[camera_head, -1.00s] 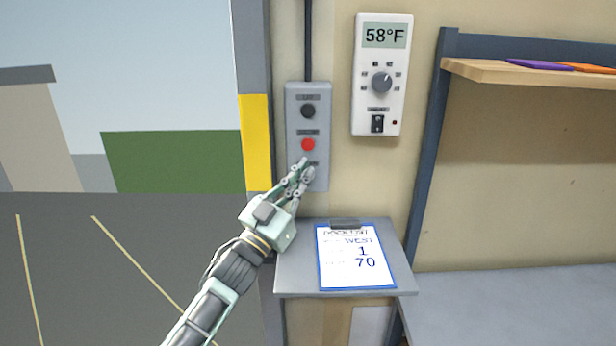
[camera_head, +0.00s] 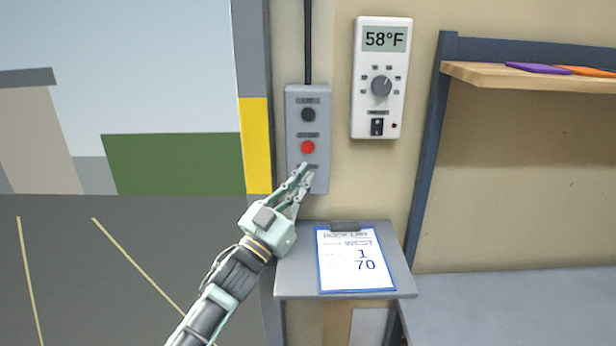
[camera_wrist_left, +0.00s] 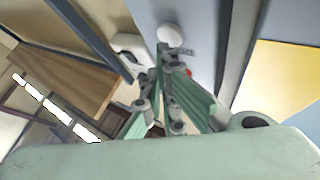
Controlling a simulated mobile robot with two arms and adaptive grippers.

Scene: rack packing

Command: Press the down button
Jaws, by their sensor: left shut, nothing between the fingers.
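A grey button panel (camera_head: 322,130) is fixed to the wall. It has a black button (camera_head: 308,114) at the top and a red button (camera_head: 308,147) in the middle. The bottom part is largely hidden behind my left fingers, and its label there is partly covered. My left gripper (camera_head: 306,173) is shut and empty, with its fingertips at the panel below the red button. In the left wrist view, a white round button (camera_wrist_left: 170,36) shows just beyond the fingertips (camera_wrist_left: 163,50), with a bit of red beside the fingers. I cannot tell whether the fingertips touch the white button.
A thermostat (camera_head: 396,100) reading 58°F hangs right of the panel. A clipboard (camera_head: 348,272) lies on a small grey ledge (camera_head: 290,282) below. A wooden shelf (camera_head: 490,72) is at the right. A yellow-marked post (camera_head: 256,150) edges the opening at left.

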